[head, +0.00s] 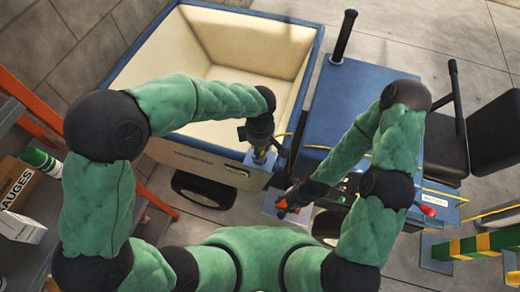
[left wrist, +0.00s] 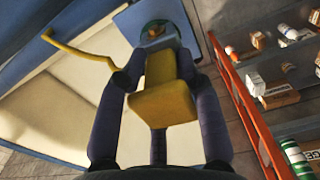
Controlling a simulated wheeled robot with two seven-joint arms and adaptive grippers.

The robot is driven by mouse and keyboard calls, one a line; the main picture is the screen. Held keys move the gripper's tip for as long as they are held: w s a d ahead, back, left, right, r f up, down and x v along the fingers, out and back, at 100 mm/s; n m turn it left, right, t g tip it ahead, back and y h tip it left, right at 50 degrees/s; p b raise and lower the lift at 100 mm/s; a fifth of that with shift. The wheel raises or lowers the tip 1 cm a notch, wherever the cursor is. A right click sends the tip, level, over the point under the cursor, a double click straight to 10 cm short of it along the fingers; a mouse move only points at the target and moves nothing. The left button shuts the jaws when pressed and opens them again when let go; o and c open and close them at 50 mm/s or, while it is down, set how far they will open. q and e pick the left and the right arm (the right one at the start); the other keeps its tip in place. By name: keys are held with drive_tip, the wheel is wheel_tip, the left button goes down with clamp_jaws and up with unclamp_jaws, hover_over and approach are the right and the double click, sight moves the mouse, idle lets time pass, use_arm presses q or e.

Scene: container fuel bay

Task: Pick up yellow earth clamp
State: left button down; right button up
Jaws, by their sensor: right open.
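The yellow earth clamp (left wrist: 165,92) shows large in the left wrist view, between the dark fingers of my left gripper (left wrist: 158,72). The fingers close against both its sides near its far end. A blue part lies just beyond the clamp. A yellow cable (left wrist: 78,50) curves off to the left. In the head view my left gripper (head: 262,153) is at the front right corner of the blue-rimmed container, and the clamp is mostly hidden there. My right gripper (head: 286,206) is open, low over a grey box with a red part, right of centre.
The cream-lined container (head: 232,42) has a blue rim and a wheel (head: 204,190) below. A blue cart top (head: 350,105) with a black post stands to its right. Orange-framed shelving with boxes (head: 18,184) is at the left. A green-and-yellow striped barrier (head: 478,244) stands at the right.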

use_arm(q)
drive_tip(key=shift+r, duration=0.1)
idle(0.3)
drive_tip(key=shift+r, duration=0.4)
wheel_tip(320, 180, up, 2)
drive_tip(key=shift+r, duration=0.1)
drive_tip(key=s+d+r, duration=0.3)
drive_tip(key=s+r, duration=0.2)
drive_tip(key=s, duration=0.1)
drive_tip(key=s+d+r+p, duration=0.1)
drive_tip(key=s+d+r, duration=0.1)
drive_tip(key=s+r, duration=0.3)
drive_tip(key=shift+s+d, duration=0.4)
drive_tip(key=shift+s, duration=0.55)
drive_tip(key=shift+w+f, duration=0.1)
